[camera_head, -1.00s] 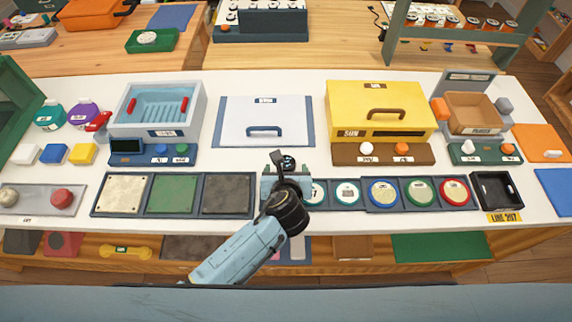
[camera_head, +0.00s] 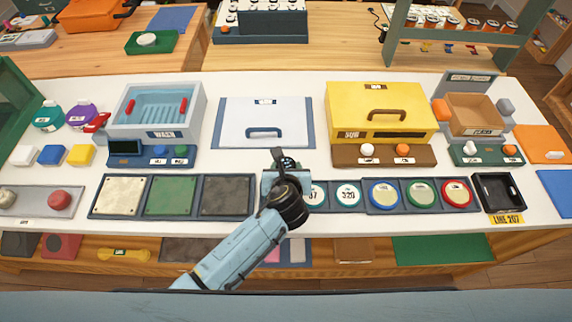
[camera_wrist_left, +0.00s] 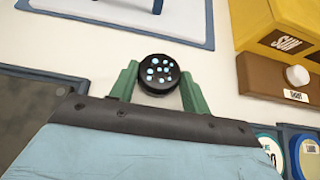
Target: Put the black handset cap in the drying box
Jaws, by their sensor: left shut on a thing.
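My left gripper (camera_head: 284,168) is shut on a black round cap (camera_wrist_left: 160,73) with pale blue dots on its face. In the left wrist view the cap sits between two green fingers, above the white table. In the head view the cap (camera_head: 288,164) shows at the gripper's tip, in front of a white panel. A yellow lidded box (camera_head: 345,100) marked SUN, possibly the drying box, stands to the right, with a brown handle on top. It is partly visible in the left wrist view (camera_wrist_left: 262,25). My right gripper is not in view.
The yellow box has a brown base (camera_head: 383,161) with a white and an orange knob. A blue-edged white panel (camera_head: 240,120) with a handle lies left of it. A wash basin (camera_head: 130,125) stands farther left. Dial discs (camera_head: 385,194) and dark trays (camera_head: 228,194) line the front.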

